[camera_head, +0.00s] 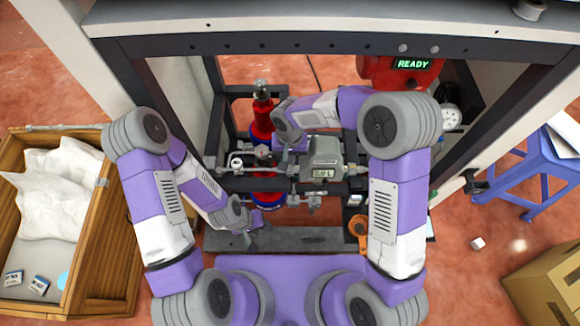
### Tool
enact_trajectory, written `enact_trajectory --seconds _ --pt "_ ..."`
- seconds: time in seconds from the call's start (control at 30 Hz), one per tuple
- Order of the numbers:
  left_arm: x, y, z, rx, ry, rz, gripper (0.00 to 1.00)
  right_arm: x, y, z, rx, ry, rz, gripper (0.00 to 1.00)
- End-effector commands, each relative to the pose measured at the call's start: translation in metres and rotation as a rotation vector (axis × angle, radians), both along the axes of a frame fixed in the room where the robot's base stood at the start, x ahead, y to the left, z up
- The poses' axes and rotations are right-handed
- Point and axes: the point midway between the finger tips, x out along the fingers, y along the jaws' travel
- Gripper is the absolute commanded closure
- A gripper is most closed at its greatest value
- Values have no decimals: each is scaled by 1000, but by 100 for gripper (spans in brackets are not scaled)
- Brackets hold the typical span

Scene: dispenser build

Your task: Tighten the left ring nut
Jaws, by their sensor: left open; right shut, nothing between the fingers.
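A grey meter (323,158) reading "0.0 L" sits in a horizontal metal pipe line inside the dark frame. A small metal fitting (293,169) at the meter's left side appears to be the left ring nut; its details are too small to tell. My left gripper (257,220) is open, low in front of the pipe line and below left of the meter, apart from the fitting. My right gripper (284,147) is shut and empty, above left of the meter near the red bottle-shaped part (263,120). My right arm partly hides the area behind the meter.
A dark frame beam (250,241) crosses in front. An orange tool (358,228) is right of the meter. A red unit (385,70) with a "READY" display is above. A wooden crate (120,200) stands left, a blue stool (540,165) and cardboard box (550,285) right.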

Motion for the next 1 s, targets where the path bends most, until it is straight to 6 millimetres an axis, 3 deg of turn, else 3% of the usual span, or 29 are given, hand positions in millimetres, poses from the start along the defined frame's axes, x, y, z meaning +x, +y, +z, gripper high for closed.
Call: enact_trajectory --seconds 1.0 --pt "0 0 -7 0 0 0 57 0 0 -9 0 0 0 100"
